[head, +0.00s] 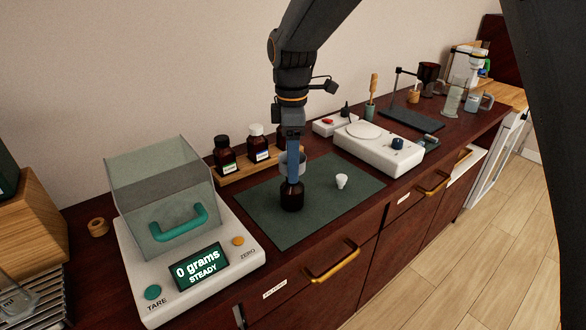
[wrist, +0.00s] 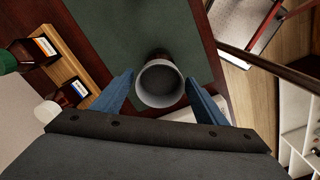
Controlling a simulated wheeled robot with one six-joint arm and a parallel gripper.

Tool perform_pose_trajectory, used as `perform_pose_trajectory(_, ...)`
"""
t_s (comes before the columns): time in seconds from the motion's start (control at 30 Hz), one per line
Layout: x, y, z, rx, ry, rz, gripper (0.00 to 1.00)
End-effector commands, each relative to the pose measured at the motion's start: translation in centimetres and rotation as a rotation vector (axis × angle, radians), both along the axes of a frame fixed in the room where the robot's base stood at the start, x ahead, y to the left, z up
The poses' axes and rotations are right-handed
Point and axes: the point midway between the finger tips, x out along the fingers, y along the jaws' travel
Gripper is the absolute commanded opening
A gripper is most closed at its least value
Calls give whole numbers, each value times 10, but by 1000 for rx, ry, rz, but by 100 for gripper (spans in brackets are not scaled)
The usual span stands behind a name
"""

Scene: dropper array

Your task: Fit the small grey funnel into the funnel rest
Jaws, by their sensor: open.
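The small grey funnel (head: 283,165) stands on top of a dark brown bottle (head: 291,199) on the green mat, apparently in its mouth. The wrist view shows the funnel's round grey rim (wrist: 143,95) from above, with a little of the brown bottle behind it. My gripper (head: 292,172) points down over the bottle. Its blue fingers (wrist: 158,84) are open, one on each side of the funnel; contact cannot be told. A small wooden ring (head: 97,227) left of the balance may be the funnel rest; I cannot tell for sure.
The balance (head: 190,262) with its clear shield stands at the left. A rack of brown bottles (head: 257,144) is behind the green mat (head: 279,232). A small white cup (head: 341,181) stands on the mat. A white hotplate (head: 379,148) is to the right.

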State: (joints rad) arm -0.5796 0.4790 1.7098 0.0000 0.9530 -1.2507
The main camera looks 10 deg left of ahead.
Motion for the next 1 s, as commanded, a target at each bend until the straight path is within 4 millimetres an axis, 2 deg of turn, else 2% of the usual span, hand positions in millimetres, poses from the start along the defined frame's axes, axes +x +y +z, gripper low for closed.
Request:
perform_pose_trajectory(0.13,0,0,0,0,0,0,66)
perform_pose_trajectory(0.3,0,0,0,0,0,0,38)
perform_pose_trajectory(0.57,0,0,6,0,-1,-1,36)
perform_pose_trajectory(1.0,0,0,38,0,0,-1,36)
